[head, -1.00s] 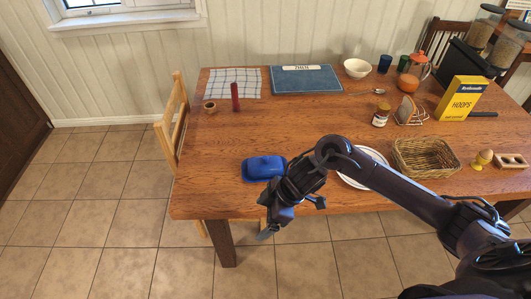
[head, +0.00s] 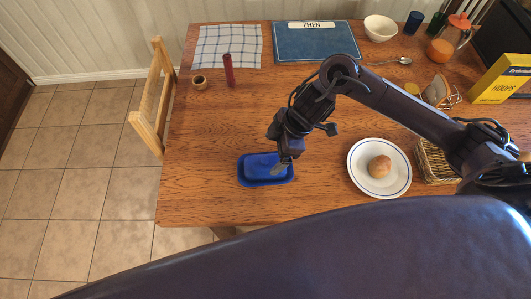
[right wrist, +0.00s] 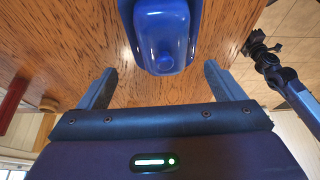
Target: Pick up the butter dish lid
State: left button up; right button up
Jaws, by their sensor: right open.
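The blue butter dish with its lid (head: 262,167) sits on the wooden table near its front edge. In the right wrist view the rounded blue lid (right wrist: 163,30) rests on the dish's rim, ahead of the fingers. My right gripper (head: 283,165) is over the right side of the dish in the head view and hides part of it. In the right wrist view my right gripper (right wrist: 158,85) is open and empty, its fingers wide apart with the lid between their lines but beyond the tips. My left gripper is not in view.
A white plate with a bread roll (head: 379,167) lies to the right of the dish, beside a wicker basket (head: 432,162). A wooden chair (head: 152,95) is left of the table. The left middle table is clear.

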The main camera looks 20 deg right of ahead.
aim_at(268, 161)
jog(key=f, duration=0.2)
jog(key=a+f, duration=0.1)
jog(key=shift+s+f, duration=0.15)
jog(key=shift+s, duration=0.15)
jog(key=x, duration=0.3)
jog(key=shift+d, duration=0.15)
jog(key=shift+f, duration=0.15)
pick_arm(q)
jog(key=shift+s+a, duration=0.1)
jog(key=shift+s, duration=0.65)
pick_arm(e)
jog(key=shift+w, duration=0.1)
jog(key=c, duration=1.2)
